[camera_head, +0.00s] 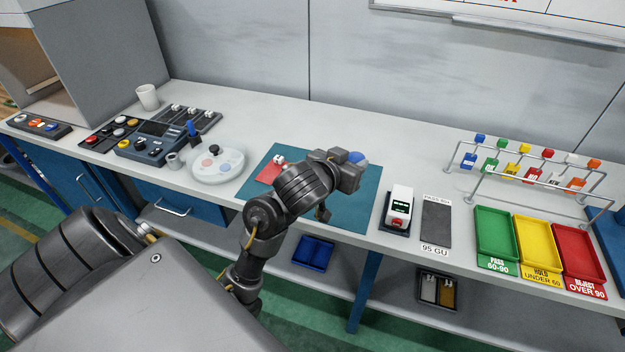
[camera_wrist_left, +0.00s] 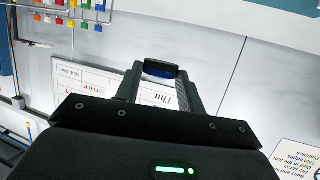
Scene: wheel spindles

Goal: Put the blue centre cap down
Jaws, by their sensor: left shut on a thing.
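My left gripper (camera_head: 350,168) is over the back part of the teal mat (camera_head: 366,205). In the left wrist view, its fingers (camera_wrist_left: 160,82) are shut on the blue centre cap (camera_wrist_left: 160,69), which shows as a dark blue edge between the fingertips. In the head view, a blue rounded patch (camera_head: 358,157) shows just past the gripper; I cannot tell whether it is the held cap. The gripper hides part of the mat. My right gripper is not in view.
A red piece (camera_head: 270,172) lies on the mat's left. Left of the mat is a white round fixture (camera_head: 218,168). To the right stand a small white device (camera_head: 398,208), a dark pad (camera_head: 436,222), green (camera_head: 496,240), yellow (camera_head: 538,245) and red (camera_head: 580,255) trays, and a tag rack (camera_head: 530,170).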

